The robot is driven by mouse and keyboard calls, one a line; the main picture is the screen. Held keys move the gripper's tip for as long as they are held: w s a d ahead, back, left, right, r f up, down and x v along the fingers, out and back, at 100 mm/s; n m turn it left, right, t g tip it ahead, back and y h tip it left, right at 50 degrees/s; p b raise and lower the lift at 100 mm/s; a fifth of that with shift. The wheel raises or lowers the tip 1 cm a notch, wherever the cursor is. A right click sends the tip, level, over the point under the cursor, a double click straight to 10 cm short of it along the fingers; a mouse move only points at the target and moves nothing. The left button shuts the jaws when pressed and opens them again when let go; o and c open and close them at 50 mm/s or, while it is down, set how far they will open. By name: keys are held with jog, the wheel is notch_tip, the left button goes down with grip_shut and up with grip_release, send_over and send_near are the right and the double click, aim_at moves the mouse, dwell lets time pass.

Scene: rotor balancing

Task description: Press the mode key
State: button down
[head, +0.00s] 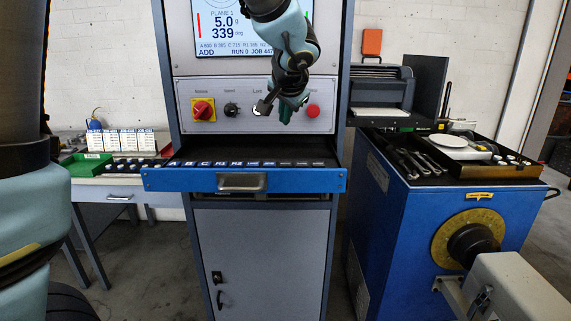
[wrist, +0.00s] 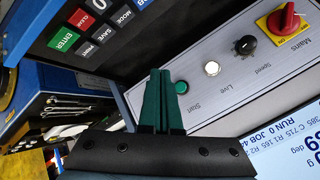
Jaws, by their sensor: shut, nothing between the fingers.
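The mode key (wrist: 121,15) is a dark key with white lettering at the top of the wrist view, on a slanted black keypad. Around it are the print key (wrist: 103,33), the save key (wrist: 83,49), the 0 key (wrist: 98,4), the red clear key (wrist: 80,18) and the green enter key (wrist: 63,38). My gripper (wrist: 160,73) has dark green fingers, shut together and empty. They stand apart from the mode key in the picture.
The panel carries a red and yellow mains switch (head: 203,109), a speed knob (head: 231,109) and a red button (head: 313,111). The green start button (wrist: 181,87) is close beside my fingers in the wrist view. A blue drawer (head: 170,180) stands open below. A screen (head: 220,30) is above.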

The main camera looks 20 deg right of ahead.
jog(key=b, duration=0.6)
send_over(285, 166)
notch_tip(285, 166, down, 8)
jog(key=shift+w+r, duration=0.1)
jog(key=shift+r, duration=0.05)
jog(key=shift+f+b, duration=0.55)
jog(key=shift+b, duration=0.15)
jog(key=shift+f, duration=0.15)
dwell(1.0)
jog(key=shift+f+b, duration=0.3)
jog(key=shift+b, duration=0.4)
jog(key=shift+f+b, duration=0.45)
jog(key=shift+b, duration=0.15)
dwell(0.4)
jog(key=shift+r, duration=0.15)
jog(key=shift+r+p, duration=0.55)
jog(key=shift+r, duration=0.2)
